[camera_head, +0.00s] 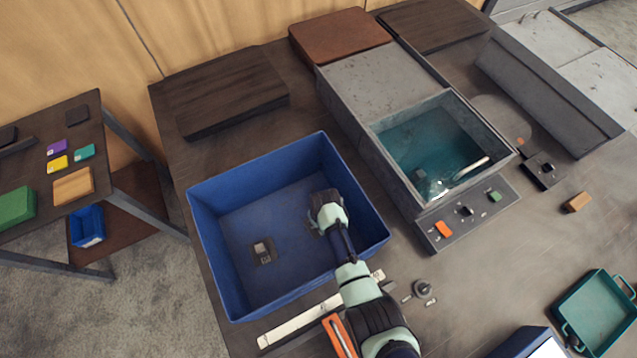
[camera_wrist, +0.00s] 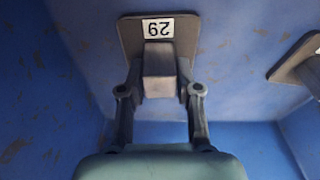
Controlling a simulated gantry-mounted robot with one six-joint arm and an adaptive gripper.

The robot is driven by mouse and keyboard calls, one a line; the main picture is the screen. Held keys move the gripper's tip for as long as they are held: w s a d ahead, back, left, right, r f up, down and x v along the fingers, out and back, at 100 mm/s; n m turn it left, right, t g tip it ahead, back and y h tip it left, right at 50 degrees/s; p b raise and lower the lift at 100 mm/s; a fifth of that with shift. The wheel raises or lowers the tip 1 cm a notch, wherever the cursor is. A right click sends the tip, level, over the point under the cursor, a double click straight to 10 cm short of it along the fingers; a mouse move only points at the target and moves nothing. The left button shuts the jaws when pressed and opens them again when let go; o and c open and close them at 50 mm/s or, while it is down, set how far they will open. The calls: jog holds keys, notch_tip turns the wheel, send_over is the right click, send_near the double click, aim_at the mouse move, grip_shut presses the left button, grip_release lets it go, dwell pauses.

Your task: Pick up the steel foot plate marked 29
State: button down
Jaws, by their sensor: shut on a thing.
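The steel foot plate marked 29 (camera_wrist: 183,30) shows in the wrist view as a dark grey plate with a white label reading 29, upside down in the picture. A lighter block-like post (camera_wrist: 159,72) rises from it. My gripper (camera_wrist: 160,90) is shut on this post, one finger on each side. In the head view my gripper (camera_head: 318,226) reaches down into the blue bin (camera_head: 245,295), and the plate is mostly hidden under it. I cannot tell whether the plate touches the bin floor.
A second foot plate (camera_head: 263,252) lies in the bin to the left; part of it shows at the right of the wrist view (camera_wrist: 292,70). The bin walls surround my gripper. A tank with teal liquid (camera_head: 430,140) stands to the right. A long pale bar (camera_head: 300,321) lies before the bin.

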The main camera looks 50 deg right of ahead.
jog(key=shift+r, duration=0.2)
notch_tip(320, 180, up, 20)
jog(key=p, duration=0.4)
jog(key=shift+p, duration=0.35)
